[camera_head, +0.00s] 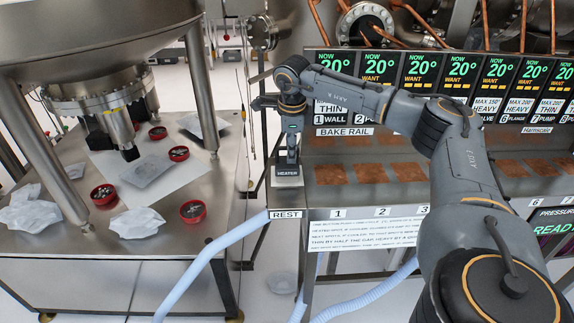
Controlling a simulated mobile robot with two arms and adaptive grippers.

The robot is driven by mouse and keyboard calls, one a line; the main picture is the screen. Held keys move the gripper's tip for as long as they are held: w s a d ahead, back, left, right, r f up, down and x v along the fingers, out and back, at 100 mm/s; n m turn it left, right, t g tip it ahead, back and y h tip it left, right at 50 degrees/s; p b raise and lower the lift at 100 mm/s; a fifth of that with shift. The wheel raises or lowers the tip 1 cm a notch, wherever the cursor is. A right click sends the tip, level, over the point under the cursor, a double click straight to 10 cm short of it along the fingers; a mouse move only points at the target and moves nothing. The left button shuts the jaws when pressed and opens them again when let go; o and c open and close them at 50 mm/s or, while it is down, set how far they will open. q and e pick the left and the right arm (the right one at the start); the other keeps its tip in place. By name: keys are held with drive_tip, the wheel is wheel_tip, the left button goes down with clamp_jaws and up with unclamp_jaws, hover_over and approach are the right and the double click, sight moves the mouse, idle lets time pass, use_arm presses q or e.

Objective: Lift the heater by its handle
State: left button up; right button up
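The heater (289,173) is a small grey block with a "HEATER" label. It sits at the left end of the bench, above the "REST" label. My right arm reaches in from the right, and my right gripper (290,158) points down directly over the heater. The gripper and wrist cover the heater's handle, so I cannot tell whether the fingers are around it or closed on it. The heater appears to be resting on the bench, with no visible gap below it. My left gripper is not in view.
The bake rail (345,132) with temperature displays stands behind copper-coloured pads (331,174). A text sign (368,233) hangs on the bench front. A steel table (60,265) at left holds red cups (192,211) and crumpled white sheets. Pale blue hoses (215,250) run below.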

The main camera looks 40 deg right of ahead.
clamp_jaws()
idle(0.6)
